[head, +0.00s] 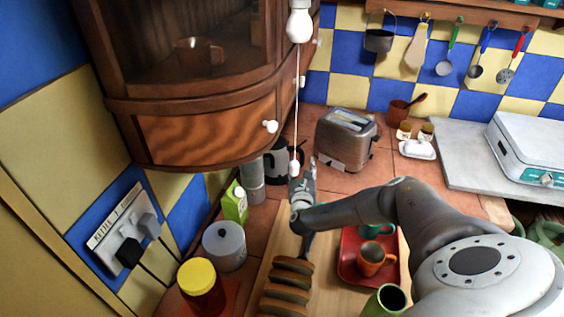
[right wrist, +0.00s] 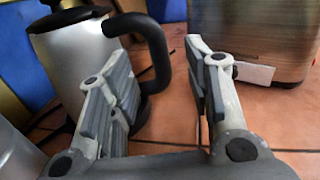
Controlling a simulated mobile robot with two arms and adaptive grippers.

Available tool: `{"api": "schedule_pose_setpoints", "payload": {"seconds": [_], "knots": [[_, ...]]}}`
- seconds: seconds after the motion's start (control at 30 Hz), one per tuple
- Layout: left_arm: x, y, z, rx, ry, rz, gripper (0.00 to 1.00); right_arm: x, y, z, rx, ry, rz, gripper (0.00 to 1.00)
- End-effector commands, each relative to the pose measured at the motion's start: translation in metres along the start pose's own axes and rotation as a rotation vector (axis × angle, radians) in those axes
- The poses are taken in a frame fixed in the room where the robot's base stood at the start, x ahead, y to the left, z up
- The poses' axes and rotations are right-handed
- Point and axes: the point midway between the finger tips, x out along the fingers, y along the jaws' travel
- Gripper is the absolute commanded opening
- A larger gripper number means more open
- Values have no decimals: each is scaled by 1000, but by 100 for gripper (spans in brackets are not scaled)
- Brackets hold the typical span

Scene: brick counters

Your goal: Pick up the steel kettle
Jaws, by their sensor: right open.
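The steel kettle (head: 277,162) stands on the tiled counter in the head view, partly hidden by the corner cabinet and a hanging cord. In the right wrist view its silver body (right wrist: 75,62) is at the left, with a black lid and a black looped handle (right wrist: 158,55). My right gripper (head: 303,172) is beside the kettle, on its handle side. In the right wrist view the open gripper (right wrist: 160,75) has the handle showing between its fingers; I see no grip on it. My left gripper is not in view.
A steel toaster (head: 346,139) stands close to the right of the gripper. A grey canister (head: 252,180) and a green carton (head: 235,203) stand in front of the kettle. The wooden cabinet (head: 205,130) overhangs it. A red tray (head: 350,250) with cups lies nearer.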

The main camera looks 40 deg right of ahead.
Motion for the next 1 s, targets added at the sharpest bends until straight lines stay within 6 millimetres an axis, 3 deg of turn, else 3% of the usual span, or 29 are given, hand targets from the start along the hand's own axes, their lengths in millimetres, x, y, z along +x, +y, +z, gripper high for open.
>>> {"api": "schedule_pose_setpoints", "payload": {"seconds": [0.4, 0.73, 1.0], "knots": [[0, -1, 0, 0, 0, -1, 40, 42, 2, -1, 0, -2, -1, 46], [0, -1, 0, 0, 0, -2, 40, 46, 1, -1, 0, 0, -1, 46], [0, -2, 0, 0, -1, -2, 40, 46, 1, -1, 0, 0, -1, 14]]}}
